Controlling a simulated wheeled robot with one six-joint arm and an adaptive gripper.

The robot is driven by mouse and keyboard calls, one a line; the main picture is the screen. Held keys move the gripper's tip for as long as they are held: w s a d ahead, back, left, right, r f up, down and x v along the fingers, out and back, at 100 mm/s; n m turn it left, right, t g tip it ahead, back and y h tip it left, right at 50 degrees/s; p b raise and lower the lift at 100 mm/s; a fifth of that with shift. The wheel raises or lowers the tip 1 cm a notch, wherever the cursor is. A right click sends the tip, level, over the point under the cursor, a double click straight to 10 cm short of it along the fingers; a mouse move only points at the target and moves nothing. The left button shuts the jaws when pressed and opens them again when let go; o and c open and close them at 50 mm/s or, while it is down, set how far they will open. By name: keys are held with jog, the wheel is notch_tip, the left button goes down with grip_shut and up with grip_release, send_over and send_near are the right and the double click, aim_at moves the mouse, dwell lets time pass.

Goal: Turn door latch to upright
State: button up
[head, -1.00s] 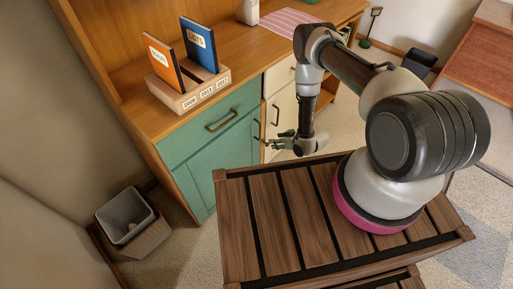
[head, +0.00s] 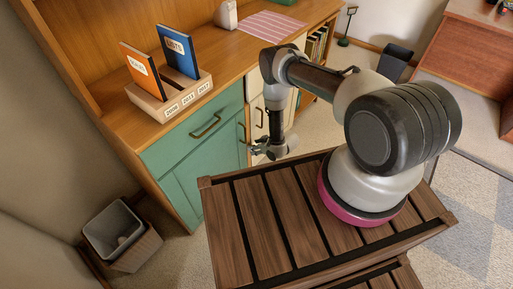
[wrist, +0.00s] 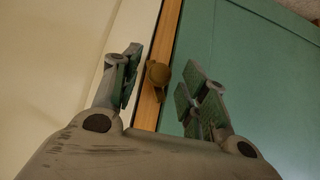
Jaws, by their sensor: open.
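The door latch (wrist: 158,73) is a small brass-brown piece in the wrist view. It sits on a narrow wooden strip (wrist: 167,42) between a cream panel and the green door (wrist: 245,70). Its wider part is at the top, with a narrower part below in the picture; its exact tilt is hard to tell. My gripper (wrist: 160,85) is open, one finger on each side of the latch in the picture, with visible gaps. No contact shows. In the head view my gripper (head: 257,151) is low beside the cabinet front; the latch cannot be made out there.
The green drawer (head: 200,130) and cream cabinet front (head: 257,112) have dark handles. A book holder (head: 172,104) with two books stands on the wooden top. A waste bin (head: 118,238) stands at lower left. My slatted base is close to the cabinet.

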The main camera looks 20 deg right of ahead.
grip_shut()
jog(key=shift+w+d+f+m+g+y, duration=0.15)
jog(key=shift+m+g+y, duration=0.45)
jog(key=shift+y, duration=0.35)
jog(key=shift+w+d+r+m+g+y, duration=0.1)
jog(key=shift+m+g+y, duration=0.45)
jog(key=shift+y, duration=0.4)
grip_release()
jog(key=shift+d, duration=0.1)
